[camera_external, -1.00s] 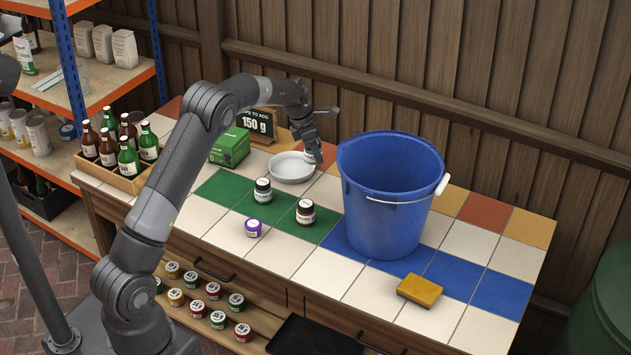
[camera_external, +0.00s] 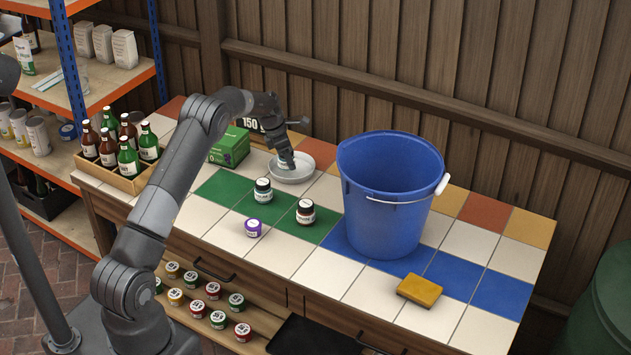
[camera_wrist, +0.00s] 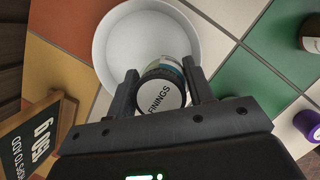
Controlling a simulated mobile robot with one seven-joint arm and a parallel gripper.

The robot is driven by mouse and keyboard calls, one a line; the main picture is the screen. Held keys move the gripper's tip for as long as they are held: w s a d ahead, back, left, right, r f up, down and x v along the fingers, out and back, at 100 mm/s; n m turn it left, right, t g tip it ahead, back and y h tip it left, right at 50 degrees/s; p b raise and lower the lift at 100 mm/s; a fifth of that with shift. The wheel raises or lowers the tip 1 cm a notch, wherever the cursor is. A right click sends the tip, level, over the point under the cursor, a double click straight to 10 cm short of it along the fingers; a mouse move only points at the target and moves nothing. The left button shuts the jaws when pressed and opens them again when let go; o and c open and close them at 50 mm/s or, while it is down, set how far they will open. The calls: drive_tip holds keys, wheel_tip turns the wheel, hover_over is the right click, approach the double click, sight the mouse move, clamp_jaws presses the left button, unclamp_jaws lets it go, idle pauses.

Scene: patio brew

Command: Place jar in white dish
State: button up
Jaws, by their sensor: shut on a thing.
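The white dish (camera_external: 308,174) is a shallow round bowl on the tiled bench, beside the green box. My gripper (camera_external: 287,163) points down over it. In the wrist view my gripper (camera_wrist: 160,82) is shut on a small jar (camera_wrist: 162,97) with a white lid label reading "FININGS". The dish (camera_wrist: 125,38) shows beyond the jar there, and the jar overlaps its near rim. In the external view the fingers mostly hide the jar. I cannot tell whether the jar touches the dish floor.
A green box (camera_external: 230,147) and a dark sign (camera_wrist: 35,135) stand near the dish. A large blue bucket (camera_external: 388,205) stands right, and a bottle crate (camera_external: 112,178) left.

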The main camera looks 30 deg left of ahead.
drive_tip(key=shift+f, duration=1.4)
drive_tip(key=shift+f, duration=0.1)
drive_tip(key=o, duration=0.8)
